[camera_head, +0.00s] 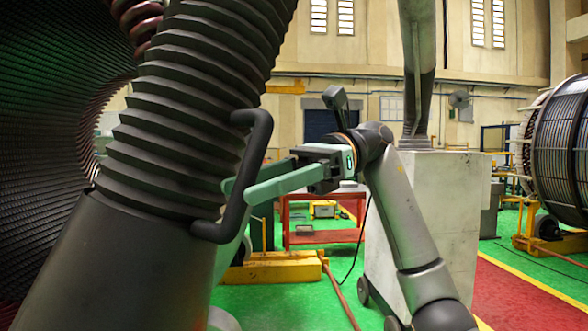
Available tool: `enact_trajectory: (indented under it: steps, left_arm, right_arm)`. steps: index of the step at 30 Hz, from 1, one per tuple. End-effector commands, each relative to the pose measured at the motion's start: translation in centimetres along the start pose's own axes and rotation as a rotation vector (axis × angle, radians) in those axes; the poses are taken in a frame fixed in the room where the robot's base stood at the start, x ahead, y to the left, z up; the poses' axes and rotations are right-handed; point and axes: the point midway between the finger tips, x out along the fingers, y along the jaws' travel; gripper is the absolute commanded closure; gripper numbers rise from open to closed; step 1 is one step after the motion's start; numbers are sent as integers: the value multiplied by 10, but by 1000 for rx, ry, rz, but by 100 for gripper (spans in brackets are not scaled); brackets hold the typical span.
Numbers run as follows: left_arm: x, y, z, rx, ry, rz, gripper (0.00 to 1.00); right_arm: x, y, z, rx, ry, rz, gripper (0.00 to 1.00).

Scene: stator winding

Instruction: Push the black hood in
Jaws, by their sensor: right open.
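The black hood (125,255) fills the left foreground: a smooth dark lower part with a ribbed, bellows-like upper part (195,110), tilted to the right. A dark bar handle (252,160) stands out from its right side. My right gripper (238,190) reaches in from the right with its two green fingers open at the handle. The far finger passes behind the bar and its tip shows to the left of it. The near finger's tip overlaps the bar's edge. I cannot tell whether either finger touches it. My left gripper is not in view.
A large dark stator (45,150) curves behind the hood at the far left. A red frame stand (325,236) and a yellow beam (270,268) are on the green floor behind. A pale wheeled cabinet (450,215) stands behind my right arm. A wound cylinder (565,150) is at far right.

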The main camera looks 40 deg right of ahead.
Motion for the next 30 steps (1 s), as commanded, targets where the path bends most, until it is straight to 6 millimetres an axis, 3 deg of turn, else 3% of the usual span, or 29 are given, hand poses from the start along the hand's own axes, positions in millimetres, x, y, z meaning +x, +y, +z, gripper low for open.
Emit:
enact_trajectory:
  steps: [6,13,18,30]
  left_arm:
    - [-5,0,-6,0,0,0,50]
    - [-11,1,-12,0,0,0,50]
    - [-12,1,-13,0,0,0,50]
    - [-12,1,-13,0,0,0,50]
  right_arm:
    - [-52,0,3,1,-6,-5,43]
    - [-90,0,3,0,-5,-4,43]
    - [-102,0,1,-1,-3,-2,43]
    - [-104,0,0,0,-2,-2,43]
